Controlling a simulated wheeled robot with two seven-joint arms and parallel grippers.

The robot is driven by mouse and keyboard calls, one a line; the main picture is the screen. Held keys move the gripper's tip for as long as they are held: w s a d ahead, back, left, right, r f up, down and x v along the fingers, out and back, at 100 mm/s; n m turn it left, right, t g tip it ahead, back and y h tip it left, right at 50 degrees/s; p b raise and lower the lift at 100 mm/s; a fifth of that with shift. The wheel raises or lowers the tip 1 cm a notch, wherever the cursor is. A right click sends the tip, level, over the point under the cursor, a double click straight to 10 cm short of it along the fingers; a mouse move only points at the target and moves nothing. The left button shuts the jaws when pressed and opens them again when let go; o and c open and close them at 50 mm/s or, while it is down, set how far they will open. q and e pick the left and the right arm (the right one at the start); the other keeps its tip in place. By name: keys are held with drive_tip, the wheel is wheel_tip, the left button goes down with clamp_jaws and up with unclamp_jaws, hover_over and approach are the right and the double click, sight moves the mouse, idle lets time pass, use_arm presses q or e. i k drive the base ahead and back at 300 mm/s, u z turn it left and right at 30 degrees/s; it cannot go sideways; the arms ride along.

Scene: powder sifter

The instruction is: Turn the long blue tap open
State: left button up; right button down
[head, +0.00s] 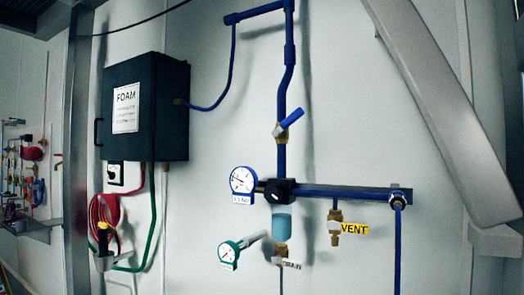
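The long blue tap (291,121) sits on the vertical blue pipe (282,155), above the gauge and the filter. Its blue handle slants up to the right, at an angle to the pipe, from a brass-coloured valve body. Neither of my grippers shows in the head view, so nothing of mine is seen touching the tap.
A blue-rimmed gauge (242,181), horizontal blue pipe (345,191), VENT valve (336,226) and green gauge (230,254) are below. A black FOAM box (146,108) is left. A slanted grey beam (440,105) crosses the upper right. The wall around the tap is mostly clear.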

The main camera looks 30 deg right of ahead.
sight(299, 112)
drive_tip(key=u, duration=0.95)
drive_tip(key=i, duration=0.95)
drive_tip(key=z, duration=2.4)
